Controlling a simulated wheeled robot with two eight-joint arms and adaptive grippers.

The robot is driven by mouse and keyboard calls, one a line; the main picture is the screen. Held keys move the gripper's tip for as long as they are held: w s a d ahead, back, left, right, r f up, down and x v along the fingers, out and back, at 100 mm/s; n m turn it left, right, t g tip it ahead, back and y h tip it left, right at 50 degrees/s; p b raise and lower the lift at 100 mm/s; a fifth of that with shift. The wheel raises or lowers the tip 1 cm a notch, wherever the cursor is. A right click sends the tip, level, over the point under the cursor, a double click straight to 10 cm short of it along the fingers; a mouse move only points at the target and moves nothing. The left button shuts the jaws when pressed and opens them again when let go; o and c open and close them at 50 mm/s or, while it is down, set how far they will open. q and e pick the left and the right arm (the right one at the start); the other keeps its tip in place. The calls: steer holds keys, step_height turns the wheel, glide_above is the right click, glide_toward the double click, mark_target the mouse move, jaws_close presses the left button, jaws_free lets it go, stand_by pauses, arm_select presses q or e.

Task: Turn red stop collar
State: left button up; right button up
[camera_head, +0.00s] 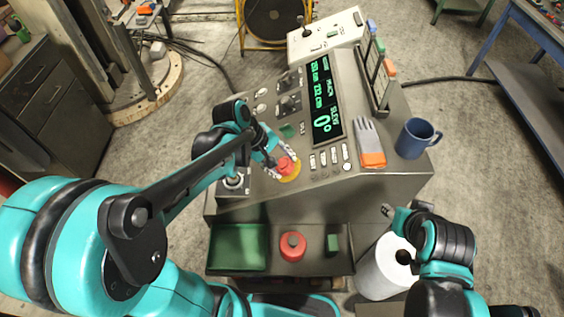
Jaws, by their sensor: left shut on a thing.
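The red stop collar (285,165) sits on a round yellow base (292,175) at the lower left part of the console's sloped panel. My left gripper (279,161) reaches down to it from the upper left and is shut on it. The fingers hide part of the collar. My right gripper (390,211) is off the console's front right corner, over a white cylinder, apart from the panel. Its fingers are too small to tell whether they are open.
The console (340,190) bears a green-lit display (322,100), a grey and orange glove (369,145) and a blue mug (413,139). A shelf below holds a green tray (238,247) and a red round part (292,246). A white cylinder (382,270) stands at right.

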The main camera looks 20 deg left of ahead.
arm_select(q)
steer(key=shift+m, duration=0.9)
steer(key=o, duration=1.2)
steer(key=shift+c, duration=0.2)
steer(key=v, duration=1.2)
steer(key=shift+s+a+f, duration=0.1)
